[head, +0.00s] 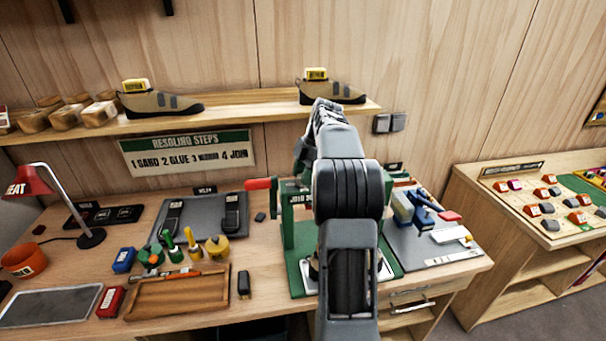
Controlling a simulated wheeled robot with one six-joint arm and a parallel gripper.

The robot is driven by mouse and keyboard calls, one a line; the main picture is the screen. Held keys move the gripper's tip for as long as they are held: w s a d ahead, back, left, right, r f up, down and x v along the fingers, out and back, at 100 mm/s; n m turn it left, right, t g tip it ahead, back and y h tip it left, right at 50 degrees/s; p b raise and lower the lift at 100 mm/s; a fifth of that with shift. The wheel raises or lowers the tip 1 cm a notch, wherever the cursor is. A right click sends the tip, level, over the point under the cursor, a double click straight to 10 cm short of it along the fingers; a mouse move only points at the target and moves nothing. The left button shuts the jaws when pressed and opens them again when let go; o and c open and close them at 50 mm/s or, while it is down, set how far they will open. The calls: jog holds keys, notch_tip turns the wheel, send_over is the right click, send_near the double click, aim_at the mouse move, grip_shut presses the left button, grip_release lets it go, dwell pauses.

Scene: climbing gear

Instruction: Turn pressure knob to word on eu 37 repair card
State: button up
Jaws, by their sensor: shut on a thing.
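A green press (291,232) stands on the workbench, with a red handle (262,183) sticking out to its left and partly readable lettering on its front. My grey arm rises in front of it and hides most of its middle and right side. The arm's far part reaches up near the shelf and the right shoe. My gripper's fingers are hidden behind my arm, so what they hold does not show. I cannot make out the pressure knob. The shoes on the shelf carry yellow cards, on the left shoe (134,85) and the right shoe (317,74); their words are too small to read.
A sign (187,152) reads "RESOLING STEPS". The bench holds a red lamp (31,180), a dark tray (196,210), bottles, a wooden tray (178,299) and a grey mat with tools (410,250) at right. A second bench (490,180) stands further right.

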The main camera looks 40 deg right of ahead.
jog(key=o, duration=0.9)
jog(key=shift+p+v, duration=2.5)
jog(key=shift+v, duration=4.4)
